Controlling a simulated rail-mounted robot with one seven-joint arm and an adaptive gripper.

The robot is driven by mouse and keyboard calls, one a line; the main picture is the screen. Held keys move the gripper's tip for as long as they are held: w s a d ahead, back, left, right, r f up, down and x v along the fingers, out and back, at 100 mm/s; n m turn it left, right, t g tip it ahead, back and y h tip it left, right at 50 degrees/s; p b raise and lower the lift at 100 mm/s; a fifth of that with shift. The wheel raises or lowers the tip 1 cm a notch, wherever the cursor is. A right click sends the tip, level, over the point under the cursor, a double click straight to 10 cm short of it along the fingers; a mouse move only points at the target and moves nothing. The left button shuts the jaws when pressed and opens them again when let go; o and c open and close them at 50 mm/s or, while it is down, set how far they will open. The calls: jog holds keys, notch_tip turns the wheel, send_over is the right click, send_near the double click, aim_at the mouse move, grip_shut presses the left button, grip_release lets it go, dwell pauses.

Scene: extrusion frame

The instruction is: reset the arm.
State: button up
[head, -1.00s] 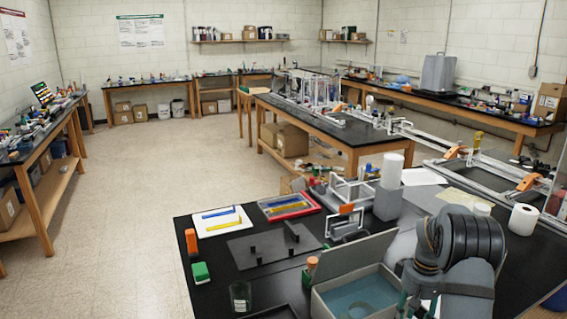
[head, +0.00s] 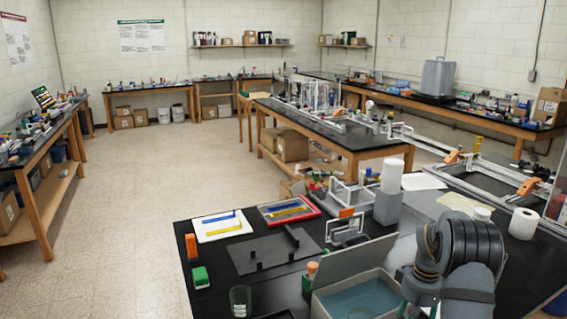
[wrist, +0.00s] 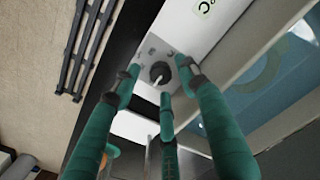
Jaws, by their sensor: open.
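My arm (head: 462,255) is folded at the lower right of the head view, over the black front table. My gripper (wrist: 158,82) has teal fingers, seen in the wrist view spread apart. A grey plate with a dark round knob (wrist: 159,72) lies beyond the fingertips, and I cannot tell how far off it is. No object shows clearly held. In the head view only bits of teal show below the arm, and the fingertips are hidden.
An open grey box (head: 338,272) with a blue inside stands close left of my arm. A dark plate (head: 262,256), a green-and-white block (head: 200,277), a glass (head: 240,299) and a paper roll (head: 523,221) are on the table. The floor at left (head: 120,210) is clear.

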jog(key=shift+f+m, duration=0.4)
jog(key=shift+f, duration=0.15)
jog(key=shift+m, duration=0.6)
jog(key=m, duration=0.9)
jog(key=shift+r, duration=0.1)
jog(key=m+p, duration=0.2)
jog(key=m, duration=0.4)
jog(key=shift+r, duration=0.1)
jog(key=m+p, duration=0.2)
jog(key=m, duration=0.1)
jog(key=shift+m+p, duration=0.75)
jog(key=shift+m, duration=0.75)
jog(key=shift+w, duration=0.1)
jog(key=shift+o, duration=0.4)
